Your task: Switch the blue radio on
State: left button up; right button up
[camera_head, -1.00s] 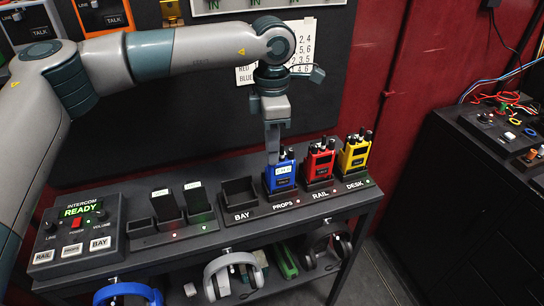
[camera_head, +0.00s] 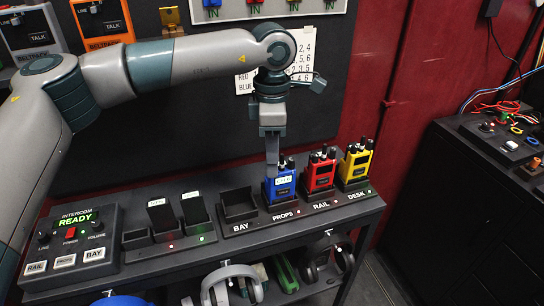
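The blue radio (camera_head: 281,187) stands upright in the charger slot above the PROPS label, with dark knobs on its top and a pale label on its front. My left gripper (camera_head: 271,168) points down from above, its fingertips at the top left of the blue radio. The fingers look close together, but I cannot tell whether they are apart or whether they touch the radio. My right gripper is not in view.
A red radio (camera_head: 320,172) and a yellow radio (camera_head: 355,163) stand to the right. The empty BAY slot (camera_head: 239,207) is left of the blue radio. An intercom box (camera_head: 72,243) sits at the shelf's left end. Headsets (camera_head: 232,283) hang below.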

pick_arm(q)
jog(key=shift+r, duration=0.15)
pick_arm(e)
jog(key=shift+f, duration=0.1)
